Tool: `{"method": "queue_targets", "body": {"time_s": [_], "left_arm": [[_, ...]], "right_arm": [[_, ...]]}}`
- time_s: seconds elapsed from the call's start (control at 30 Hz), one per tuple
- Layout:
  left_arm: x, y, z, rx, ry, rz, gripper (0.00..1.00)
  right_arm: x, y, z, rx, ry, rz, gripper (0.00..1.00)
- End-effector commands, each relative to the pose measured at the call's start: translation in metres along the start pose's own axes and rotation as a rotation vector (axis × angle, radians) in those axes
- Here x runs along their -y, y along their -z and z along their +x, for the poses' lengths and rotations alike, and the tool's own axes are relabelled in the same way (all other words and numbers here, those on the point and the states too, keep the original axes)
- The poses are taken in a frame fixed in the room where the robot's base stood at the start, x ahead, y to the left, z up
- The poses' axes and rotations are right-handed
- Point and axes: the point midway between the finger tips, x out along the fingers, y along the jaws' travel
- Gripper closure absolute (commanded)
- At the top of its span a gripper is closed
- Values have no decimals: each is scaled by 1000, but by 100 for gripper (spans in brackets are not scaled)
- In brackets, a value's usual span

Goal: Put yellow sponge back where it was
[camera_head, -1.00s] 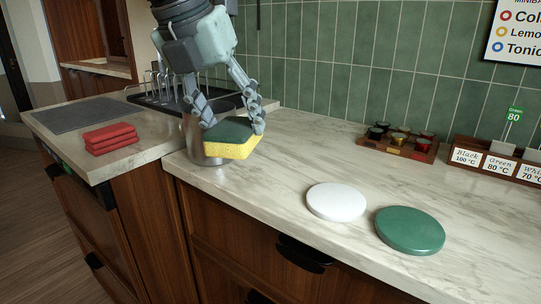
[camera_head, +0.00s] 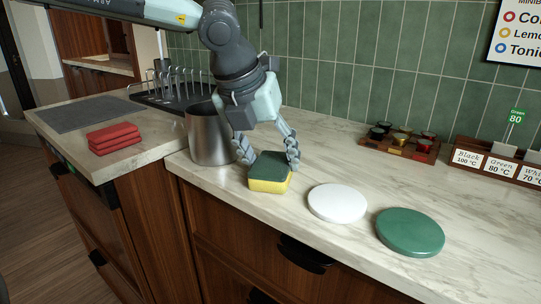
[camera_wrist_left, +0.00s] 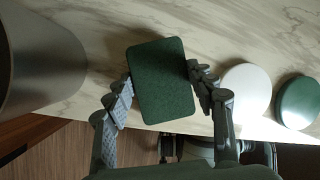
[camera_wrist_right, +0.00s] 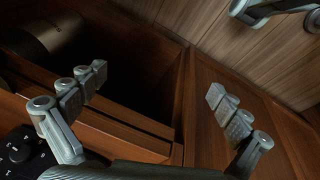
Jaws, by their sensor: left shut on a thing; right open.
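The yellow sponge (camera_head: 268,185) has a dark green top and a yellow lower part. My left gripper (camera_head: 267,163) is shut on it, one finger at each side. The sponge is at the counter's front edge, between a metal canister and a white disc; I cannot tell whether it touches the counter. In the left wrist view the sponge's green face (camera_wrist_left: 161,80) shows between the fingers. My right gripper (camera_wrist_right: 158,92) shows only in the right wrist view, open and empty, in front of brown wooden cabinet panels.
The metal canister (camera_head: 209,136) stands just left of my left gripper. The white disc (camera_head: 337,203) and a green disc (camera_head: 409,232) lie to the right. Folded red cloths (camera_head: 114,138), a dark rack (camera_head: 172,97) and a capsule tray (camera_head: 399,148) are farther off. Counter behind the discs is clear.

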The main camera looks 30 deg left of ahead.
Motion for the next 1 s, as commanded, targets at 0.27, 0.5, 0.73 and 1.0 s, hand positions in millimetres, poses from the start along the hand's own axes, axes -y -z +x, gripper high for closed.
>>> {"method": "queue_targets", "body": {"time_s": [0.27, 0.5, 0.73, 1.0], "left_arm": [[0, 0, 0, 0, -1, 0, 27], [0, 0, 0, 0, -1, 0, 24], [0, -1, -8, 3, 0, 0, 24], [1, -2, -63, 7, 2, 1, 24]], "right_arm": [[-2, 10, -8, -21, -3, -1, 0], [-2, 8, -7, -16, -4, 0, 0], [-2, 6, -4, -13, -4, 1, 0], [-2, 3, -2, -4, -4, 0, 0]]}}
